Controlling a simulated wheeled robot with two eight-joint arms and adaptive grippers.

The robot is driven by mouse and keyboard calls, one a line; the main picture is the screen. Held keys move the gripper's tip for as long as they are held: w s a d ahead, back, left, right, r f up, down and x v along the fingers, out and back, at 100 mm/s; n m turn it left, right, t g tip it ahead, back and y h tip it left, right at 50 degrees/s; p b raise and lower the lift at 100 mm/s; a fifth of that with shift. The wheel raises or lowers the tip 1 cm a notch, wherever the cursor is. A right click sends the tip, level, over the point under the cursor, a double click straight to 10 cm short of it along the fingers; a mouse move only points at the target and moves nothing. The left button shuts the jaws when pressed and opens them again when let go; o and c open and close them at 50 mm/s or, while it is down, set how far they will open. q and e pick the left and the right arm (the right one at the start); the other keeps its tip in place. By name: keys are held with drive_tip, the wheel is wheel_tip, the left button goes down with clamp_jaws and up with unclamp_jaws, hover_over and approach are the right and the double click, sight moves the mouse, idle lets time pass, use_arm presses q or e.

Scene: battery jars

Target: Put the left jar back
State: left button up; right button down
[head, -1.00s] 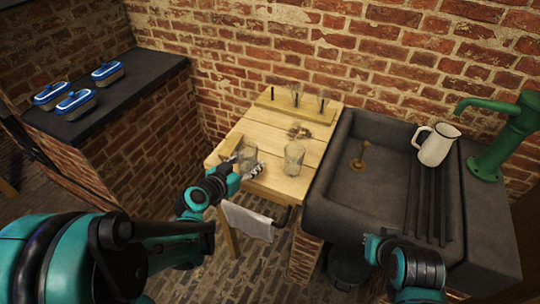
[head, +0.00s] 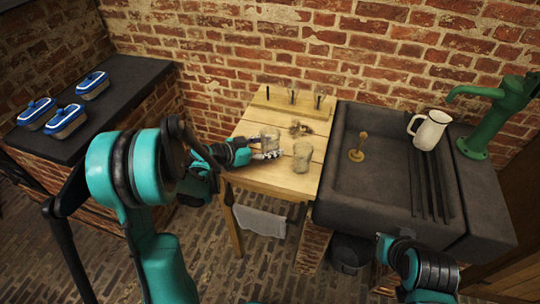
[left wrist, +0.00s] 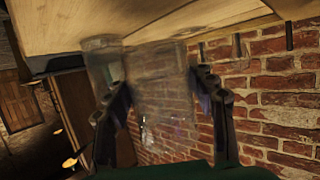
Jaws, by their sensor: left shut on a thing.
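My left gripper (head: 268,154) is shut on the left glass jar (head: 270,138), at the front left part of the wooden table. In the left wrist view this clear jar (left wrist: 165,90) stands between the two fingers (left wrist: 160,108). Whether its base touches the table top is hard to tell. The other glass jar (head: 302,156) is apart from it, to its right and nearer the front edge. A second clear shape, likely that jar (left wrist: 100,62), shows at left in the left wrist view. My right arm shows at the lower right, but its gripper is not visible.
A wooden strip with upright dark rods (head: 292,98) is at the table's back. Small dark pieces (head: 299,129) lie before it. A cloth (head: 259,221) hangs at the front. A stone sink (head: 385,180) with a white jug (head: 429,130) adjoins at right. Blue-lidded boxes (head: 66,122) sit left.

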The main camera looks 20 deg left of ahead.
use_arm(q)
wheel_tip(320, 180, down, 4)
drive_tip(key=shift+r+b, duration=0.25)
drive_tip(key=shift+b, duration=0.45)
drive_tip(key=shift+r, duration=0.1)
drive_tip(key=o, duration=1.4)
